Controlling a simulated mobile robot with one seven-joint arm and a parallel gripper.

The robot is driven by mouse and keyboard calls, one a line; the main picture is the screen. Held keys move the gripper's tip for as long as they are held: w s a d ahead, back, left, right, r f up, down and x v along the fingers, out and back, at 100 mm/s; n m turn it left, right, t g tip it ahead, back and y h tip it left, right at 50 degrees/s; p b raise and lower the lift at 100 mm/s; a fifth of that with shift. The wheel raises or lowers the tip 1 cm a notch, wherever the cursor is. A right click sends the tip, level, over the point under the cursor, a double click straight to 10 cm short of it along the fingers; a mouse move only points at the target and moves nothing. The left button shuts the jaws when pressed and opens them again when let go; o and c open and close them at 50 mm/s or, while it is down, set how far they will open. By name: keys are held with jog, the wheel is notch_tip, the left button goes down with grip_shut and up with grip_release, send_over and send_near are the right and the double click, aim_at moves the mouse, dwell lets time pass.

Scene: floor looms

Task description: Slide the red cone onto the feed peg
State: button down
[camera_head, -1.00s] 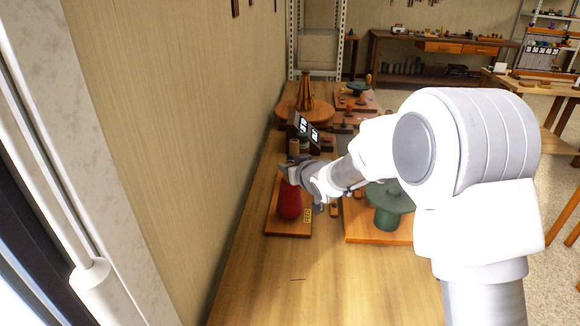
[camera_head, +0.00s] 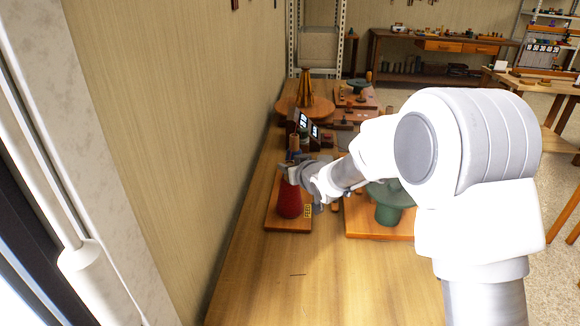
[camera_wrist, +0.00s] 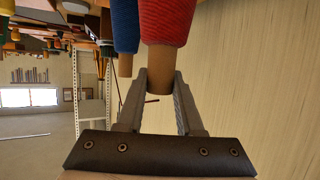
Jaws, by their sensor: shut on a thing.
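The red cone (camera_head: 289,200) stands upright over the wooden board with a yellow FEED label (camera_head: 308,211), its lower end at or just above the board. In the wrist view the red cone (camera_wrist: 165,25) hangs at the top of the picture, with its narrow brown tip between my fingers. My gripper (camera_wrist: 160,78) is shut on that tip. In the head view my gripper (camera_head: 288,173) is at the cone's top, coming from the right. The feed peg is not visible; the cone covers where it would be, and I cannot tell how far down the cone sits.
A blue cone (camera_wrist: 125,28) with a brown tip is close beside the red one in the wrist view. A green disc-topped stand (camera_head: 388,210) is on a board to the right. Dark display panels (camera_head: 303,124) stand behind.

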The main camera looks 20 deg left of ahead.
jog(key=shift+f, duration=0.1)
jog(key=shift+c, duration=2.4)
grip_release()
jog(key=shift+f, duration=0.1)
jog(key=shift+s+d+r, duration=0.1)
jog(key=shift+d+r, duration=0.05)
jog(key=shift+r, duration=0.05)
jog(key=p+v, duration=0.2)
jog(key=v, duration=1.5)
jog(key=shift+r, duration=0.1)
